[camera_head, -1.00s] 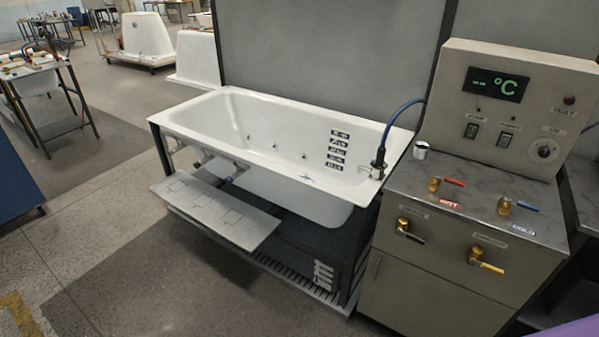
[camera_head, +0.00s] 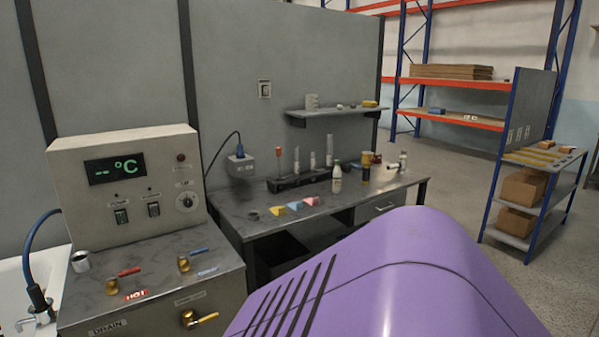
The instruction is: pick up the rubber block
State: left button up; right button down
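Three small blocks lie on the dark top of the workbench (camera_head: 235,208) near its front edge: a yellow block (camera_head: 276,211), a blue block (camera_head: 294,207) and a pink block (camera_head: 311,202). They are small in the head view, and I cannot tell by sight which one is rubber. A dark round piece (camera_head: 253,216) lies left of the yellow block. Neither of my grippers is in view.
A large purple curved surface with dark slots (camera_head: 400,275) fills the lower right, in front of the bench. The control cabinet (camera_head: 68,167) stands left of the bench. Bottles (camera_head: 337,178) stand behind the blocks. Open floor (camera_head: 450,180) lies right of the bench.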

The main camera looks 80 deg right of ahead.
aim_at(346, 168)
jog(key=z, duration=2.9)
jog(key=u, duration=1.95)
jog(key=z, duration=1.95)
jog(key=i+l+z, duration=0.2)
jog(key=i, duration=0.1)
